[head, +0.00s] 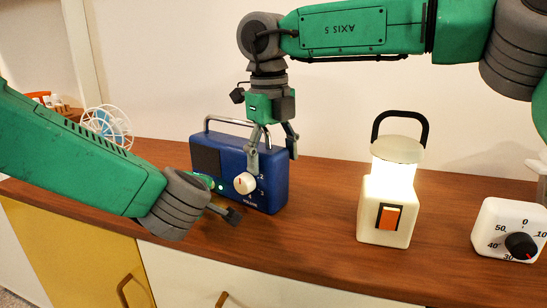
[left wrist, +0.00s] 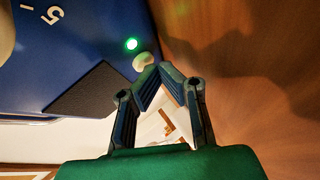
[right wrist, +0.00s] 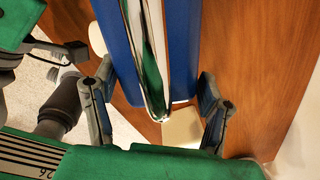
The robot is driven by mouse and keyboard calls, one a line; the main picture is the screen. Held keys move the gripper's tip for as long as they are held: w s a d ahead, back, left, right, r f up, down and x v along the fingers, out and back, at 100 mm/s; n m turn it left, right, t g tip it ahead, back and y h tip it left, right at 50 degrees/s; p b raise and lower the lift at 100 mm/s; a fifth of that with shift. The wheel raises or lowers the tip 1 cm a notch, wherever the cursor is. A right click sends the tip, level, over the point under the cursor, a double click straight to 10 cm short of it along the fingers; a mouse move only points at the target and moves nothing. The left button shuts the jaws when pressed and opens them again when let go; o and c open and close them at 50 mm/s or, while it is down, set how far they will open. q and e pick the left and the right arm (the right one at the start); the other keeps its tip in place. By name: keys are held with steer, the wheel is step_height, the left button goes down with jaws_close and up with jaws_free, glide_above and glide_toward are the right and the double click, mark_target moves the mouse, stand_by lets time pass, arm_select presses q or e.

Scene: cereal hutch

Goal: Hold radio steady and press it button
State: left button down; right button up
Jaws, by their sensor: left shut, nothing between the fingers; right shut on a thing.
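The blue radio (head: 272,190) stands upright on the wooden counter, with a metal handle, a dark speaker panel and a white knob (head: 244,183). My right gripper (head: 272,157) reaches down from above and is shut on the radio, one finger in front and one behind. The right wrist view shows the radio's blue top (right wrist: 182,40) between its fingers. My left gripper (left wrist: 160,72) is shut and empty at the radio's front; my arm partly hides it in the head view. Its fingertips are at a pale round button (left wrist: 144,60), seemingly touching it. A green light (left wrist: 131,44) glows beside the button.
A lit lantern (head: 385,216) with an orange switch stands right of the radio. A white timer (head: 507,231) with a dark dial is at the far right. A white wire wheel (head: 107,124) is at the left. Counter between radio and lantern is clear.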

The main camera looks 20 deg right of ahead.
arm_select(q)
steer(key=shift+w+d, duration=0.1)
steer(key=shift+w, duration=0.05)
arm_select(e)
steer(key=shift+f, duration=0.3)
stand_by(0.4)
arm_select(q)
steer(key=shift+s+a, duration=0.45)
steer(key=shift+s+a, duration=2)
steer(key=shift+a, duration=0.25)
